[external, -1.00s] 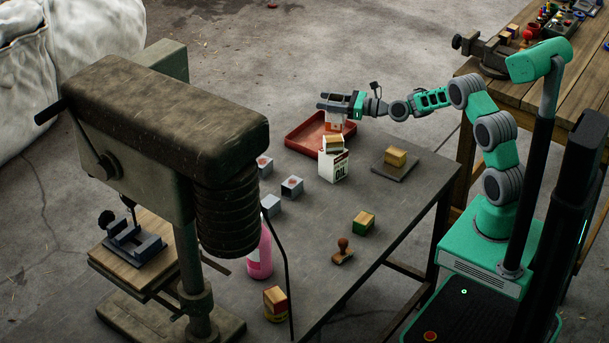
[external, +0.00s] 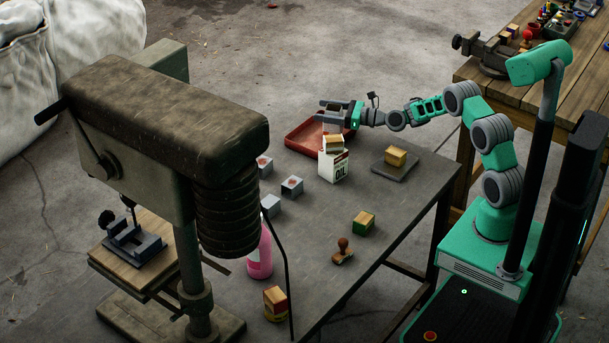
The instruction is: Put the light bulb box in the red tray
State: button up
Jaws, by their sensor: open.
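The red tray (external: 303,135) lies at the far end of the grey table. My gripper (external: 326,111) is low over the tray's right part, with its fingers pointing left and apart. A small pale box (external: 331,127), which looks like the light bulb box, shows just under and between the fingers, over or in the tray. Its lower part is hidden behind the block on the oil carton, so I cannot tell whether it touches the tray floor.
A white oil carton (external: 333,168) with a wooden block (external: 333,146) on top stands close in front of the tray. Several grey cubes (external: 291,186), a pink bottle (external: 259,255) and a stamp (external: 343,251) stand nearer. A wooden block (external: 396,156) sits on a dark plate at right.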

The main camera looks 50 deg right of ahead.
jog(key=shift+r, duration=0.1)
jog(key=shift+s+d, duration=0.15)
jog(key=shift+s, duration=0.1)
jog(key=v, duration=1.1)
jog(key=shift+s, duration=0.25)
